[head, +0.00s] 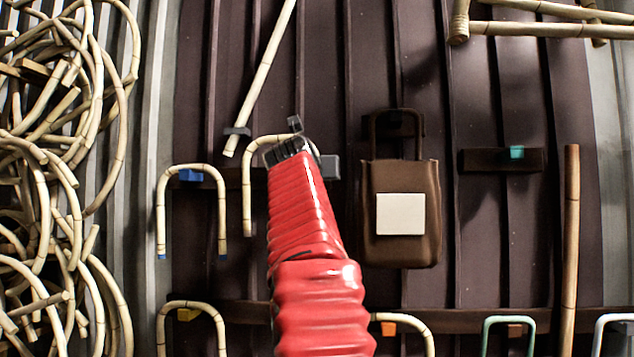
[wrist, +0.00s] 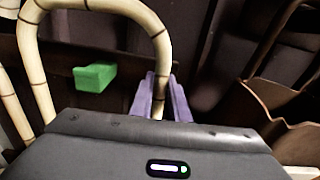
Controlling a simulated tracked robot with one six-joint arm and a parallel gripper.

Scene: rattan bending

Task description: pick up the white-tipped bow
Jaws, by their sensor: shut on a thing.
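A pale rattan bow (head: 247,190) hangs arch-up in front of the dark wall, partly behind my arm in the head view. Its arch (wrist: 95,5) fills the upper left of the wrist view. My gripper (head: 312,146) is shut on the bow's right leg; its purple fingers (wrist: 160,98) close around that leg in the wrist view. A green peg (wrist: 95,77) shows under the arch, with a gap between them. The left leg's lower end is too small for me to be sure of its tip colour. The right tip is hidden.
A blue-tipped bow (head: 160,210) hangs on a blue peg (head: 190,175) to the left. A brown bag (head: 405,250) with a white label hangs close on the right. A slanted cane (head: 262,75) is above. Several bows hang below; coiled rattan (head: 75,190) fills the far left.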

